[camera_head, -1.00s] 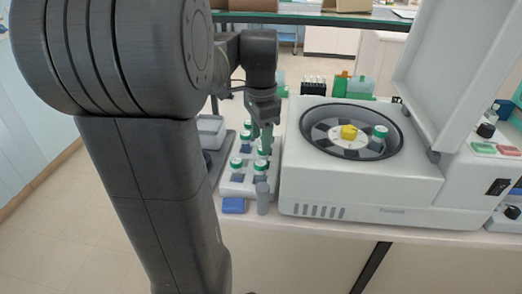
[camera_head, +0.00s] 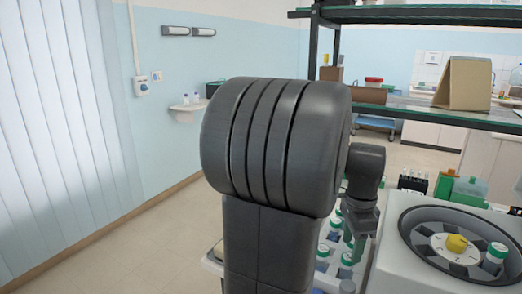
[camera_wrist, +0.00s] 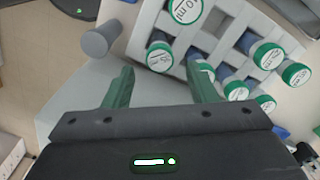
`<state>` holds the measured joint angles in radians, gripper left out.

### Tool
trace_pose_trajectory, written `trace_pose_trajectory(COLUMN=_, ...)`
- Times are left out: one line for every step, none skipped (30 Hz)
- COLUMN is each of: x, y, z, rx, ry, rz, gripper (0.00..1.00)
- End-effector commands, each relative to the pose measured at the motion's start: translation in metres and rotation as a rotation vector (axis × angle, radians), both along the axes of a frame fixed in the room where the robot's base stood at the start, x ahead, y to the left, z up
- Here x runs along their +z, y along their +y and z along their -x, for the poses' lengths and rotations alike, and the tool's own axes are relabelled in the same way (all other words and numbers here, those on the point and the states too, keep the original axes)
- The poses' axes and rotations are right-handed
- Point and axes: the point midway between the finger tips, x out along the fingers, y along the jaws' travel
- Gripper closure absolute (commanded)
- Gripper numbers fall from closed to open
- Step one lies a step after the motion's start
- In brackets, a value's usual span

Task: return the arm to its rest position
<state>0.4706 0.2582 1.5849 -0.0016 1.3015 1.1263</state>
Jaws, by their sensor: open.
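My arm fills the middle of the head view, its large dark joint in front. My gripper hangs beyond it over the bench, mostly hidden there. In the wrist view my gripper (camera_wrist: 162,78) has two green fingers spread apart with nothing held between them. A white rack (camera_wrist: 226,52) of bottles with green rims and white caps lies beyond the fingertips. The rack (camera_head: 325,240) is partly hidden behind my arm in the head view.
A white centrifuge (camera_head: 390,270) stands open at right, with a yellow hub (camera_head: 456,243) and a capped bottle (camera_head: 494,255) in its rotor. A dark-framed shelf (camera_head: 420,113) spans above the bench. A grey cylinder (camera_wrist: 101,39) stands beside the rack. Open floor lies at left.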

Motion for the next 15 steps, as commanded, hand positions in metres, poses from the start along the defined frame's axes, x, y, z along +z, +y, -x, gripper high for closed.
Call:
trace_pose_trajectory(x=-0.012, y=0.0, z=0.001, rx=0.0, ry=0.004, rz=-0.002, gripper=0.48)
trace_pose_trajectory(x=-0.018, y=0.0, z=0.001, rx=0.0, ry=0.004, rz=-0.002, gripper=0.48)
trace_pose_trajectory(x=-0.026, y=0.0, z=0.001, rx=0.0, ry=0.004, rz=-0.002, gripper=0.48)
trace_pose_trajectory(x=-0.032, y=0.0, z=0.001, rx=0.0, ry=0.005, rz=-0.002, gripper=0.48)
trace_pose_trajectory(x=-0.037, y=0.0, z=0.0, rx=0.0, ry=0.003, rz=-0.002, gripper=0.48)
trace_pose_trajectory(x=-0.044, y=0.0, z=0.001, rx=0.0, ry=0.004, rz=-0.002, gripper=0.48)
trace_pose_trajectory(x=-0.049, y=0.0, z=0.001, rx=0.0, ry=0.003, rz=-0.001, gripper=0.48)
trace_pose_trajectory(x=-0.053, y=0.0, z=0.001, rx=0.0, ry=0.004, rz=-0.002, gripper=0.48)
trace_pose_trajectory(x=-0.058, y=0.0, z=0.001, rx=0.0, ry=0.003, rz=-0.001, gripper=0.48)
trace_pose_trajectory(x=-0.062, y=0.0, z=0.001, rx=0.0, ry=0.003, rz=-0.001, gripper=0.48)
trace_pose_trajectory(x=-0.067, y=0.0, z=0.001, rx=0.0, ry=0.002, rz=-0.001, gripper=0.48)
trace_pose_trajectory(x=-0.07, y=0.0, z=0.001, rx=0.0, ry=0.001, rz=-0.001, gripper=0.48)
trace_pose_trajectory(x=-0.073, y=0.0, z=0.001, rx=0.0, ry=0.001, rz=0.0, gripper=0.48)
trace_pose_trajectory(x=-0.066, y=0.0, z=0.0, rx=0.0, ry=-0.002, rz=0.001, gripper=0.48)
trace_pose_trajectory(x=-0.062, y=0.0, z=0.0, rx=0.0, ry=-0.001, rz=0.001, gripper=0.48)
